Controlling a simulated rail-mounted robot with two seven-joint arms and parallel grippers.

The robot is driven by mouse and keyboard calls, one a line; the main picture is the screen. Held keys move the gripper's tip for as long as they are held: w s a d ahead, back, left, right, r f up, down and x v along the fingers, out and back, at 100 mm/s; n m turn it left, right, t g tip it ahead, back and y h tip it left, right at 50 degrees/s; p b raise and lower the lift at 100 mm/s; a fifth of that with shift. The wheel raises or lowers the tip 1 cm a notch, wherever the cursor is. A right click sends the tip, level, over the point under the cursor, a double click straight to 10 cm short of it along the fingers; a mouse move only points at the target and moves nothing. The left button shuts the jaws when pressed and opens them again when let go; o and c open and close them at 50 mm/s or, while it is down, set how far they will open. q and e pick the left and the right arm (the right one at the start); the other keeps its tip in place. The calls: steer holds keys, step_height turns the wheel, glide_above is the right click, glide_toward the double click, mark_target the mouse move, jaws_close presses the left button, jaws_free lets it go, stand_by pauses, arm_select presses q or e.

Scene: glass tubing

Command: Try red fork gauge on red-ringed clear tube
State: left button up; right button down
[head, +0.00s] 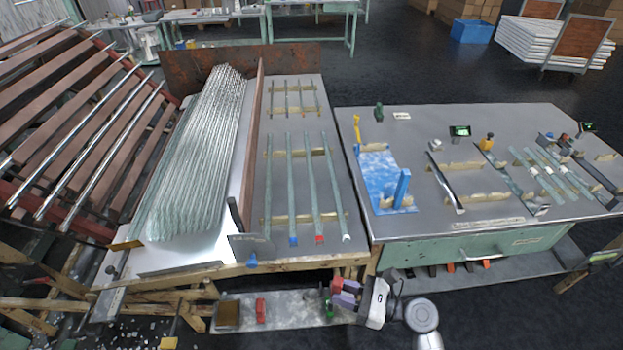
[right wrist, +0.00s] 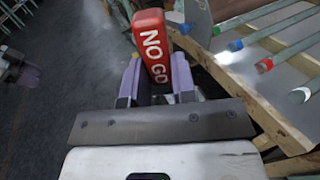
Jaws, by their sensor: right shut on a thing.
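The red fork gauge (right wrist: 152,45), lettered NO GO, stands between the purple-padded fingers of my right gripper (right wrist: 158,88), which is shut on it. In the head view the gauge (head: 337,286) and my right gripper (head: 346,299) are at lower middle, in front of the bench edge. The red-ringed clear tube (head: 311,195) lies on wooden rests, its red ring (head: 319,240) at the near end, between a blue-marked and a white-ended tube. The gauge is apart from it. A purple-fingered gripper (right wrist: 22,74), apparently my left, shows at the left edge of the right wrist view; its opening is unclear.
A low shelf (head: 285,308) holds a red block (head: 260,308) and a green piece (head: 328,308). A stack of clear tubes (head: 200,160) lies left of the rests. The right bench (head: 480,225) carries a blue mat (head: 380,178) and more tubes.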

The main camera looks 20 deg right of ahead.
steer(key=shift+f, duration=0.3)
steer(key=shift+f+b, duration=0.35)
steer(key=shift+f, duration=0.1)
stand_by(0.5)
steer(key=shift+f, duration=0.3)
steer(key=shift+f+b, duration=0.4)
steer(key=shift+f, duration=0.05)
stand_by(0.6)
steer(key=shift+f, duration=0.35)
steer(key=shift+f+b, duration=0.4)
steer(key=shift+f, duration=0.05)
stand_by(0.6)
steer(key=shift+f, duration=0.35)
stand_by(0.3)
steer(key=shift+f+b, duration=0.4)
stand_by(0.5)
stand_by(0.5)
